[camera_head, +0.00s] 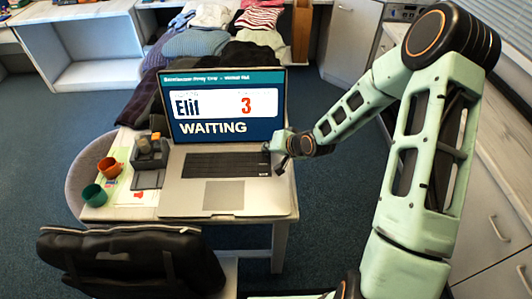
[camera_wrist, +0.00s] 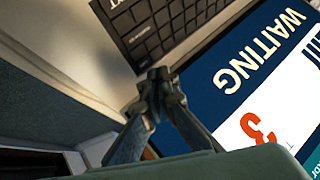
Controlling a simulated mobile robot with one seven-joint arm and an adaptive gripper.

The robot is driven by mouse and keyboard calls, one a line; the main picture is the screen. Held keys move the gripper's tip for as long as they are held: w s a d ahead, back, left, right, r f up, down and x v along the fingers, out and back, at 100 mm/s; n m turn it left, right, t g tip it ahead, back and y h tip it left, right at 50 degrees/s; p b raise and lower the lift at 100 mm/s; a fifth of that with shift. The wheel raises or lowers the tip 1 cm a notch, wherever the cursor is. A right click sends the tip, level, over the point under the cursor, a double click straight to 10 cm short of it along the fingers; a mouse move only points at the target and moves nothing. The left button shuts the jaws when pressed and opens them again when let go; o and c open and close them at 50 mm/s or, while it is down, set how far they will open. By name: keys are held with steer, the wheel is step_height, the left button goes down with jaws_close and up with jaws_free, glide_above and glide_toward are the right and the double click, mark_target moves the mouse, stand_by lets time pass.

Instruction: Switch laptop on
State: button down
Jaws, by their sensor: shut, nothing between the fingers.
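The open silver laptop (camera_head: 258,197) stands on a small desk in the head view. Its screen (camera_head: 224,104) is lit blue and reads "WAITING" with a red 3. The black keyboard (camera_head: 222,165) faces up. My gripper (camera_head: 281,170) is at the right edge of the laptop base, beside the keyboard. In the wrist view the fingertips (camera_wrist: 158,76) are together and empty, over or near the base beside the keyboard (camera_wrist: 165,25). The screen (camera_wrist: 255,85) shows at right in that view. I cannot tell whether the fingertips touch the laptop. No power button can be made out.
Left of the laptop are an orange cup (camera_head: 109,167), a green cup (camera_head: 94,195) and a grey holder (camera_head: 150,150). A black chair (camera_head: 130,258) stands in front. Folded clothes (camera_head: 195,43) lie behind. Drawers (camera_head: 480,215) line the right side.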

mark_target(268, 156)
step_height(268, 156, up, 5)
steer(key=p, duration=0.4)
stand_by(0.3)
stand_by(0.6)
